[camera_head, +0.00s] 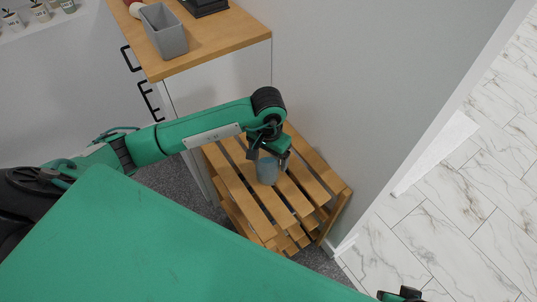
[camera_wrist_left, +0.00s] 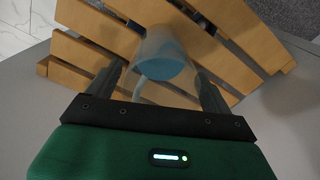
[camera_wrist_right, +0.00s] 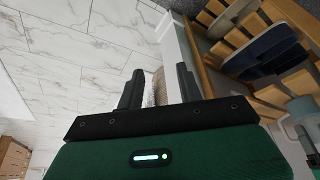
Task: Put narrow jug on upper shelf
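The narrow jug (camera_head: 267,168), a small blue-grey vessel, is on or just above the top slats of a wooden slatted rack (camera_head: 240,187). In the left wrist view the jug (camera_wrist_left: 165,58) has a translucent wall, a blue round face and a pale handle. My left gripper (camera_head: 270,148) is over the rack at the jug. Its two fingers (camera_wrist_left: 160,80) are apart, with the jug showing between and beyond them; I see no clear contact. My right gripper (camera_wrist_right: 158,88) is open, away from the jug, and barely shows at the head view's bottom edge.
A wall (camera_head: 380,70) stands close to the rack's right side. A white cabinet (camera_head: 215,84) with a wooden top is behind it, bearing a grey bin (camera_head: 164,32). The right wrist view shows wooden slats with blue-grey items (camera_wrist_right: 262,48). Marble-look floor (camera_head: 460,220) is clear at right.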

